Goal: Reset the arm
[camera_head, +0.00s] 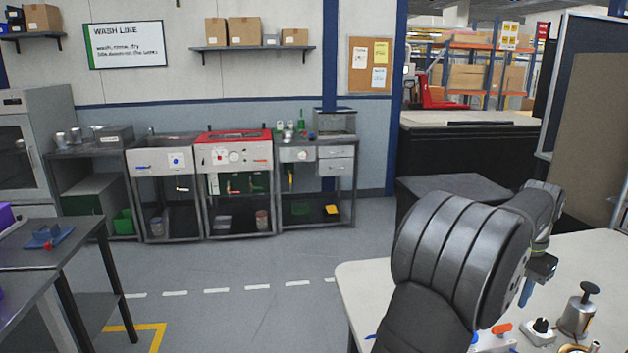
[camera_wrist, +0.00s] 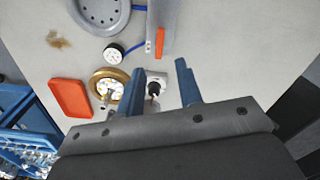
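My black arm reaches over the white table from the front in the head view, and its gripper (camera_head: 527,291) hangs above the table at the right. In the wrist view my gripper (camera_wrist: 160,68) has its two blue fingers well apart, with no object held between them. Below and between the fingers is a small white-based part with a black knob (camera_wrist: 154,86). A brass-rimmed round gauge (camera_wrist: 108,86) lies just left of the left finger, which partly covers it.
The white table (camera_head: 370,283) carries a metal pot with a black knob (camera_head: 578,312) and a black-knobbed part (camera_head: 541,328). The wrist view shows an orange-red tray (camera_wrist: 70,97), a grey round dish (camera_wrist: 101,13) and a blue crate (camera_wrist: 22,130). The tabletop right of the fingers is clear.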

